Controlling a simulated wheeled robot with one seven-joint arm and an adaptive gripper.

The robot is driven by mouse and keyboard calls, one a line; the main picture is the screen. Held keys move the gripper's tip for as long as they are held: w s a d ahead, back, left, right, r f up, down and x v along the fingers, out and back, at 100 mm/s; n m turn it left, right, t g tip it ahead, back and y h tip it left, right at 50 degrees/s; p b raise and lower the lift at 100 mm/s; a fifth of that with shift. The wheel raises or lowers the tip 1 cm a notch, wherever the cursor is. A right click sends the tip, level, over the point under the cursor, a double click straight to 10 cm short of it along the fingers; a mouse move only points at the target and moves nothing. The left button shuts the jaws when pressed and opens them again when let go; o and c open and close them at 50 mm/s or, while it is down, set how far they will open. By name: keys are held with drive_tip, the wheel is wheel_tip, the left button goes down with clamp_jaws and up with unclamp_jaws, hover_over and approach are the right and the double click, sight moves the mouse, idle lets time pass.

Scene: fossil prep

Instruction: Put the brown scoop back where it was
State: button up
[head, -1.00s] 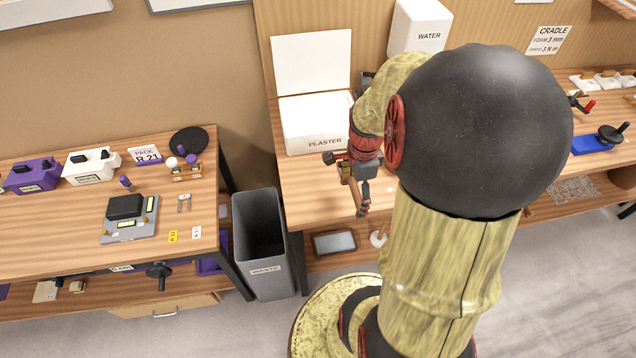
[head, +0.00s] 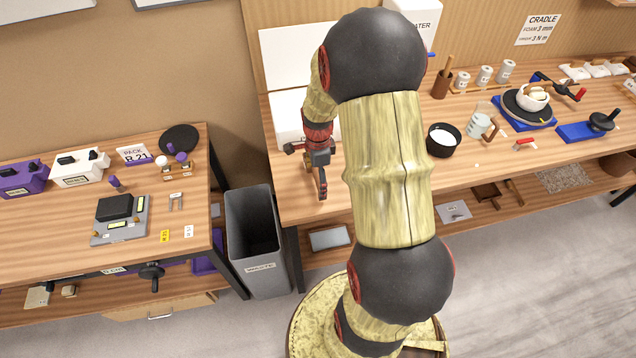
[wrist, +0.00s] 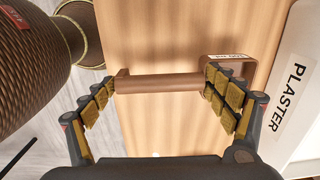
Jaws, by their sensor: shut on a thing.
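The brown scoop (wrist: 160,83) shows in the wrist view, its straight handle running across between the two finger pads, with a cup-like end bearing a small white volume label at the right finger. My gripper (wrist: 160,95) is shut on it, one pad at each end of the handle. In the head view my gripper (head: 322,182) hangs over the left end of the plaster bench, in front of the white plaster box (head: 285,122). The scoop cannot be made out clearly there. The plaster box shows at the right in the wrist view (wrist: 303,95).
The box's white lid (head: 298,52) stands open. A grey waste bin (head: 262,275) stands left of the bench (head: 390,185). A black bowl of white material (head: 443,140), a beaker (head: 479,122) and a blue turntable (head: 525,112) stand to the right. Bare benchtop lies before the box.

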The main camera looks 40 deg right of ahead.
drive_tip(key=shift+f, duration=1.05)
drive_tip(key=shift+s+f, duration=0.1)
drive_tip(key=shift+f, duration=0.1)
drive_tip(key=o, duration=1.6)
drive_tip(key=shift+c, duration=0.2)
